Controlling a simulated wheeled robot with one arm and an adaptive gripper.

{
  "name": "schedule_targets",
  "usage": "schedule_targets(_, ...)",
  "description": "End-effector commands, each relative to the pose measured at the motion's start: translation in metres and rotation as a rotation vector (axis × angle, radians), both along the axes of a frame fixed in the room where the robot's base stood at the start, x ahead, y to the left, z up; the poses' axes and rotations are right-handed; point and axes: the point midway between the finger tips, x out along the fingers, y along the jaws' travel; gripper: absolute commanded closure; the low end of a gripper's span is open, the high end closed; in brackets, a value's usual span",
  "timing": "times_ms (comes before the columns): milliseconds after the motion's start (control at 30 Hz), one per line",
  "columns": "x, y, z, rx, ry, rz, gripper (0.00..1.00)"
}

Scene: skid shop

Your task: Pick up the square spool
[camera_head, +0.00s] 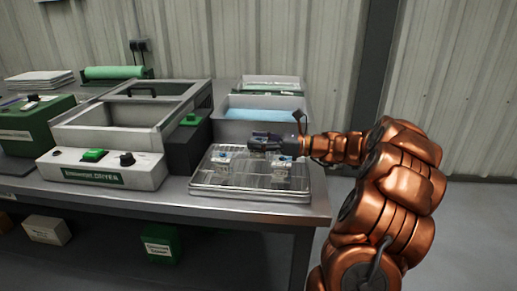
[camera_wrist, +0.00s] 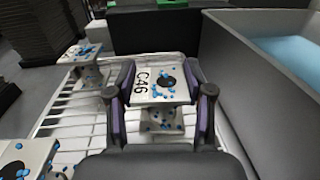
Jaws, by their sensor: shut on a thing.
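The square spool (camera_wrist: 155,78) is a pale, square-topped block with a dark round hole, a black printed mark and blue droplets. It sits between both fingers of my gripper (camera_wrist: 160,88) in the wrist view, and the gripper is shut on it. Its lower part shows below the top plate, over a wire rack. I cannot tell whether it touches the rack. In the head view my gripper (camera_head: 265,145) is over the back part of the metal tray (camera_head: 250,193), and hides most of the held spool.
Similar wet spools stand on the rack: one at the far left (camera_wrist: 88,72), one at the near left (camera_wrist: 28,155). A grey basin of blue liquid (camera_head: 258,114) stands behind the tray. Left of the tray are a dark box (camera_head: 188,150) and a grey dryer (camera_head: 100,170).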

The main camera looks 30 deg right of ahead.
Motion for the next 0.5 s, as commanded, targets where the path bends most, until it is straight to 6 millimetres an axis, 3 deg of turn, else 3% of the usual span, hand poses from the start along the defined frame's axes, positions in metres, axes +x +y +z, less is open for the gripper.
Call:
schedule_targets(333, 0.000, 0.000, 0.002, -0.001, -0.001, 0.000, 0.92)
schedule_targets(500, 0.000, 0.000, 0.022, -0.001, -0.004, -0.001, 0.92)
